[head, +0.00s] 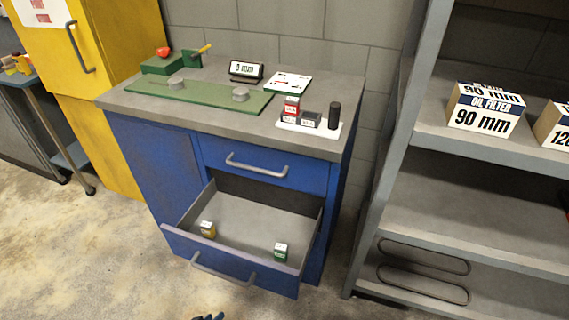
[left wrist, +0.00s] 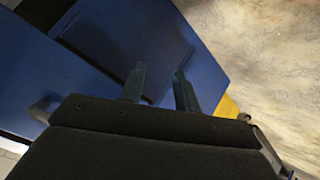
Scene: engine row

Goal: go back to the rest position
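My left gripper (head: 207,317) barely shows at the bottom edge of the head view, in front of the blue cabinet (head: 160,165). In the left wrist view its two fingers (left wrist: 160,75) stand apart with nothing between them, so it is open and empty. The blue cabinet front (left wrist: 130,40) is beyond the fingers there. My right gripper is in neither view.
The lower drawer (head: 250,215) is pulled open, with a yellow box (head: 208,230) and a green box (head: 281,252) inside. A grey shelf (head: 440,210) with filter boxes (head: 486,110) stands at right. A yellow cabinet (head: 105,100) is at left. Floor (head: 80,260) is clear at front left.

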